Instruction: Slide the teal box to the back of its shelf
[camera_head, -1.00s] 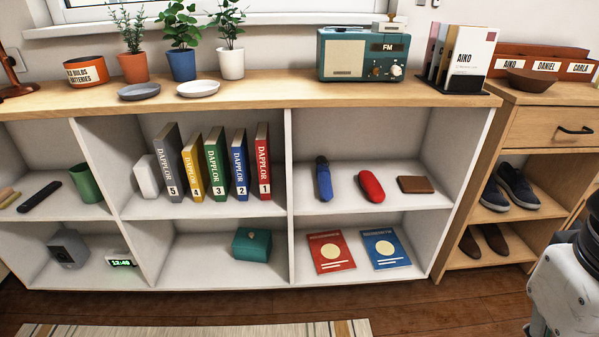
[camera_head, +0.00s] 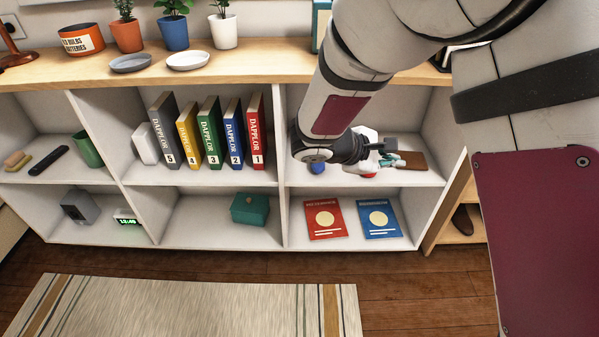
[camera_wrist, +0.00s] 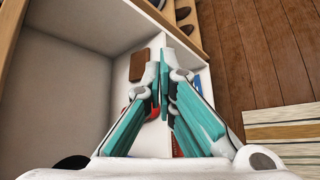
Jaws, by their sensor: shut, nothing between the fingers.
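The teal box (camera_head: 250,208) sits on the lower shelf of the middle compartment, toward its right side, with white shelf (camera_head: 205,230) around it. My gripper (camera_head: 388,152) is at the upper right compartment, right of and above the box, in front of the upper shelf. In the wrist view my gripper (camera_wrist: 161,85) has its teal fingers together with nothing between them. The teal box is not seen in the wrist view.
Red (camera_head: 324,219) and blue (camera_head: 380,218) booklets lie in the lower right compartment. A brown wallet (camera_head: 412,160) lies on the upper right shelf. White dividers (camera_head: 284,215) bound the middle compartment. A striped rug (camera_head: 190,305) lies on the floor in front.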

